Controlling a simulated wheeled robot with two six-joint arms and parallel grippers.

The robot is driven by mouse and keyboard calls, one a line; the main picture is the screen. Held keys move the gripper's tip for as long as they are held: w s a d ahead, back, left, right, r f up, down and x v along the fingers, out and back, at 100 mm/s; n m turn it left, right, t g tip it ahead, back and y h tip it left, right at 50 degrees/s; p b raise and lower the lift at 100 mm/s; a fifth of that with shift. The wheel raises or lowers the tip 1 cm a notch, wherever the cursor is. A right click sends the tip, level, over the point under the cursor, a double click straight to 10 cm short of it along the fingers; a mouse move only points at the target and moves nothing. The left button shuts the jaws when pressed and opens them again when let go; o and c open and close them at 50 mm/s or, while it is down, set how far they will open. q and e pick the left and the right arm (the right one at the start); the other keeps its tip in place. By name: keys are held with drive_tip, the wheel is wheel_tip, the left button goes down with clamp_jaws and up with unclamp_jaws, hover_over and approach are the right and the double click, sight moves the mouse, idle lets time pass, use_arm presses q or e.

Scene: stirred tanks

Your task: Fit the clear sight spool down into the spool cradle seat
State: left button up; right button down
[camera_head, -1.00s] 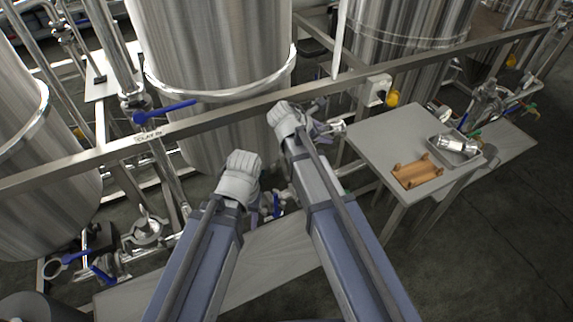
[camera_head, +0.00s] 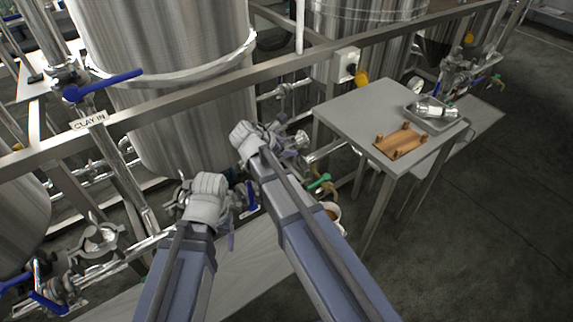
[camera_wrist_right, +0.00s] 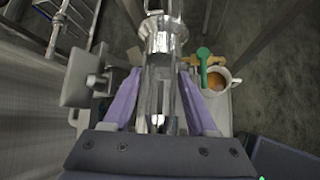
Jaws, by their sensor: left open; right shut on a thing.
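In the right wrist view, a shiny, see-through tube with a metal flanged end, which looks like the clear sight spool (camera_wrist_right: 161,45), lies between the purple fingers of my right gripper (camera_wrist_right: 160,112), shut on it. In the head view its round metal end (camera_head: 302,140) shows just past my right gripper (camera_head: 278,140), left of the grey table. The spool cradle (camera_head: 401,143), an orange-brown block with upright corner posts, sits empty near the table's front edge. My left gripper (camera_head: 236,210) is open, lower left of the right one; its fingers are partly hidden.
A grey tray (camera_head: 457,124) on the table (camera_head: 352,108) holds shiny metal or clear pieces (camera_head: 432,111). A cup of brown liquid (camera_head: 332,212) and a green-handled valve (camera_head: 319,182) lie below my right gripper. A steel rail (camera_head: 200,92) and tanks stand behind.

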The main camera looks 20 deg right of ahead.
use_arm(q)
drive_tip(key=shift+f+b, duration=0.35)
drive_tip(key=shift+f, duration=0.6)
use_arm(e)
drive_tip(key=shift+f, duration=0.9)
use_arm(q)
drive_tip(key=shift+f, duration=0.15)
use_arm(e)
drive_tip(key=shift+f, duration=0.15)
use_arm(q)
wheel_tip(320, 180, down, 5)
drive_tip(key=b, duration=0.5)
drive_tip(key=shift+f+b, duration=0.2)
drive_tip(key=shift+b, duration=0.15)
use_arm(e)
wheel_tip(320, 180, down, 6)
drive_tip(key=shift+r, duration=0.25)
use_arm(q)
drive_tip(key=shift+f+b, duration=2.2)
drive_tip(key=shift+b, duration=0.05)
use_arm(e)
drive_tip(key=shift+f, duration=2.2)
drive_tip(key=shift+c, duration=0.6)
unclamp_jaws()
drive_tip(key=shift+s, duration=0.1)
drive_tip(key=shift+r, duration=0.1)
